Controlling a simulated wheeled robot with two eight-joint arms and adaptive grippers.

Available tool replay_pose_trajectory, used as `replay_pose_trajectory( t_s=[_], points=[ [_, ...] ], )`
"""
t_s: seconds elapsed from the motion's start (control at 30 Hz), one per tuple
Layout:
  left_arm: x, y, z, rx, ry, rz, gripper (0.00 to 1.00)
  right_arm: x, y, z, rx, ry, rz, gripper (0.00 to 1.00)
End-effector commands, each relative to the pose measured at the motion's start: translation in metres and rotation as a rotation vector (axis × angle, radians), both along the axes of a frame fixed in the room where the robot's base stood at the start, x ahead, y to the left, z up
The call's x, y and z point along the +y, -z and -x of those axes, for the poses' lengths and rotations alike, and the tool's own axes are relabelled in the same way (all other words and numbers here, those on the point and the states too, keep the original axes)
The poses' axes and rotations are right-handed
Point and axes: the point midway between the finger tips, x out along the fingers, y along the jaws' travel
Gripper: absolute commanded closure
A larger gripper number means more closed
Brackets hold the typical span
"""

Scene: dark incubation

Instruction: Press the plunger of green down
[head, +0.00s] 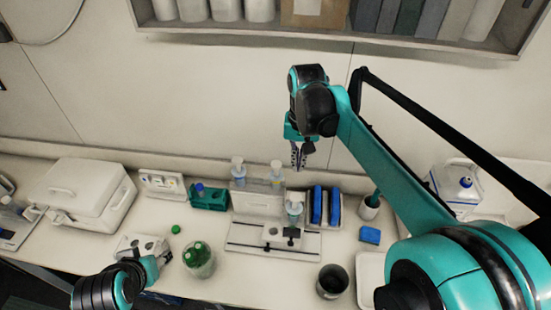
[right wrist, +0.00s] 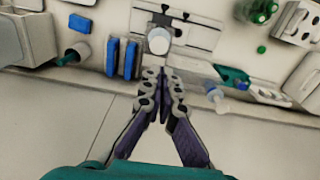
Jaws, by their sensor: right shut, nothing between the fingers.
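A pump bottle with a greenish body and pale top (head: 294,208) stands upright on the white stand in the middle of the bench. A round white top (right wrist: 158,41) shows just beyond my right fingertips in the right wrist view and appears to be the same bottle. My right gripper (head: 298,163) points down above the bench, shut and empty, its fingertips (right wrist: 163,75) together. It looks apart from the bottle. Two more pump bottles, one at left (head: 238,170) and one at right (head: 277,175), stand behind. My left gripper (head: 158,262) is low at the left; its fingers are unclear.
The white stand (head: 250,242) has blue blocks (head: 317,205) to its right. A jar with green caps (head: 199,262) and a loose green cap (head: 176,229) lie left. A dark cup (head: 332,281) stands in front. A shelf (head: 340,38) hangs above.

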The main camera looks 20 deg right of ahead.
Motion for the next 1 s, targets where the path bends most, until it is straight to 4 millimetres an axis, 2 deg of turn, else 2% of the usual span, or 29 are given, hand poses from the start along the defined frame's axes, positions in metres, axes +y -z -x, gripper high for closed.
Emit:
replay_pose_trajectory(
  t_s=[0.03, 0.1, 0.27, 0.7, 0.83, 1.0],
  points=[
    [0.0, -0.006, 0.0, 0.0, 0.0, 0.0, 0.49, -0.001, -0.007, -0.002, 0.009, 0.007, -0.001, 1.0],
    [0.0, -0.008, 0.001, 0.001, 0.0, 0.0, 0.49, -0.002, -0.007, -0.003, 0.018, 0.013, -0.002, 1.0],
    [0.0, -0.006, 0.001, 0.001, 0.0, 0.0, 0.49, -0.003, 0.006, -0.004, 0.021, 0.015, -0.002, 1.0],
    [0.0, -0.009, 0.0, 0.0, 0.0, 0.0, 0.49, -0.003, 0.095, -0.003, 0.019, 0.014, -0.002, 1.0],
    [0.0, -0.01, 0.0, 0.0, 0.0, 0.0, 0.49, -0.003, 0.115, -0.003, 0.019, 0.014, -0.002, 1.0],
    [0.0, -0.011, 0.0, 0.0, 0.0, 0.0, 0.49, -0.003, 0.13, -0.003, 0.019, 0.014, -0.002, 1.0]
  ],
)
